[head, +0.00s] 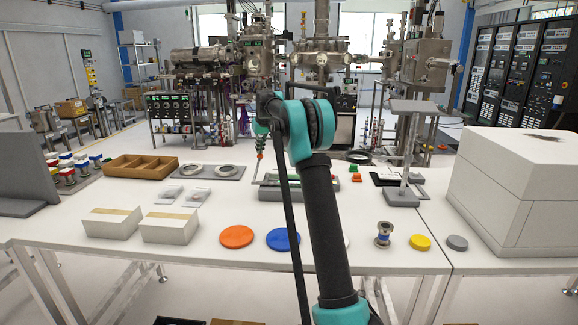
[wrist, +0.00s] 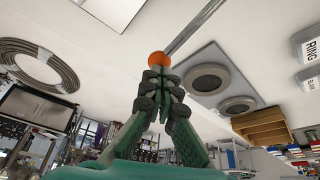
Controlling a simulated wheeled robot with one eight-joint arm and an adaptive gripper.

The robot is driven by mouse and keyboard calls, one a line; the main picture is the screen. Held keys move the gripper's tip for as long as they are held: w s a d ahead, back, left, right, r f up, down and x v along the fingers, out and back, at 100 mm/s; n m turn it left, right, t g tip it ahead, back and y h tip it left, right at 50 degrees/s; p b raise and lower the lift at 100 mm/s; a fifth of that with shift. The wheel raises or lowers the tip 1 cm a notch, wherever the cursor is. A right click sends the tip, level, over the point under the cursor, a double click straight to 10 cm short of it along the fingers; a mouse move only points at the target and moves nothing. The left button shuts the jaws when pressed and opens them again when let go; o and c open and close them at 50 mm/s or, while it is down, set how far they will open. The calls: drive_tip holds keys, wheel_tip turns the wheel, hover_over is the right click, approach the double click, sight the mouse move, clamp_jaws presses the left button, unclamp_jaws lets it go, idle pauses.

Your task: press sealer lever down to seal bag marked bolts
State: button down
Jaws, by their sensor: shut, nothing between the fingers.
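In the wrist view a long metal bar (wrist: 205,27) runs up and right from near an orange ball knob (wrist: 158,59). My gripper (wrist: 161,74) is shut and empty, its fingertips right at the knob; I cannot tell whether they touch it. In the head view my gripper (head: 260,152) is small, left of my arm and above the sealer. Two small clear bags (head: 170,192) (head: 197,195) lie left of it; no bolts mark is readable.
White boxes (head: 112,221) and orange and blue discs (head: 236,236) (head: 283,239) lie along the front. A flange plate (head: 232,178) and wooden tray (head: 140,157) are behind left. A grey stand (head: 401,198) and large white box (head: 480,190) are right. A label reads RING (wrist: 310,48).

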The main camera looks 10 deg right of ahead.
drive_tip(key=a+v, duration=0.2)
drive_tip(key=v, duration=1.1)
drive_tip(key=shift+w+a+r, duration=0.25)
drive_tip(key=shift+s, duration=0.1)
